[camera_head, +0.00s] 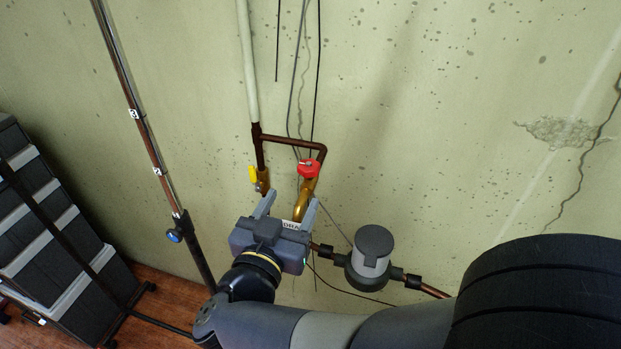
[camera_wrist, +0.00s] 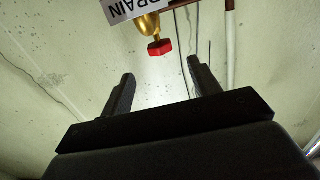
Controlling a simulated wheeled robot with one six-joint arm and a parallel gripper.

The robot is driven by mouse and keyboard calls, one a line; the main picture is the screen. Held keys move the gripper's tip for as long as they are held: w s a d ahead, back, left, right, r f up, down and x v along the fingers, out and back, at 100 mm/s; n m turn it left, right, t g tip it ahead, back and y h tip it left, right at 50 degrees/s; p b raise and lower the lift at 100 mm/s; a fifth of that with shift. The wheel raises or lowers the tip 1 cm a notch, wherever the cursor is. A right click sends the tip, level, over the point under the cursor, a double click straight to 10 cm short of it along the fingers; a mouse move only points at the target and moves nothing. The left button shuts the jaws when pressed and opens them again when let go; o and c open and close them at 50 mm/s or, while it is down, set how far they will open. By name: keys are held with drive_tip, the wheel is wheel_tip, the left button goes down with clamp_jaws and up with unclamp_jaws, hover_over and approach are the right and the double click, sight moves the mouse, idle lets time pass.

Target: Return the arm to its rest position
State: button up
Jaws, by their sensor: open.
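My gripper (camera_head: 290,207) is at the end of my arm, in front of the wall pipes in the head view. Its two fingers are apart with nothing between them. The fingers also show in the wrist view (camera_wrist: 158,80), spread apart. Beyond them is a red valve knob (camera_wrist: 160,47) on a brass fitting. The same red knob (camera_head: 308,168) shows above the gripper in the head view. A white tag (camera_head: 291,225) reading "DRAIN" shows between the fingers in the head view, partly hidden; in the wrist view it hangs at the top (camera_wrist: 122,8).
A yellow valve handle (camera_head: 254,175) sits left of the red knob. A grey cylindrical meter (camera_head: 372,250) is right of the gripper on a copper pipe. A blue-capped pipe (camera_head: 174,236) and dark stacked cases (camera_head: 50,225) stand left. Cables hang on the wall (camera_head: 430,120).

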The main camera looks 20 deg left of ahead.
sight(305, 174)
drive_tip(key=shift+w, duration=0.15)
drive_tip(key=w, duration=0.3)
drive_tip(key=w+p, duration=0.1)
drive_tip(key=w, duration=0.2)
drive_tip(key=w+a+p, duration=0.1)
drive_tip(key=w, duration=0.3)
drive_tip(key=shift+w, duration=0.4)
drive_tip(key=shift+s+n+y+b, duration=0.1)
drive_tip(key=shift+n+y+b, duration=0.35)
drive_tip(key=shift+y, duration=0.25)
drive_tip(key=shift+s+r+m+h+p, duration=0.1)
drive_tip(key=shift+m+h+p, duration=0.25)
drive_tip(key=shift+h, duration=0.15)
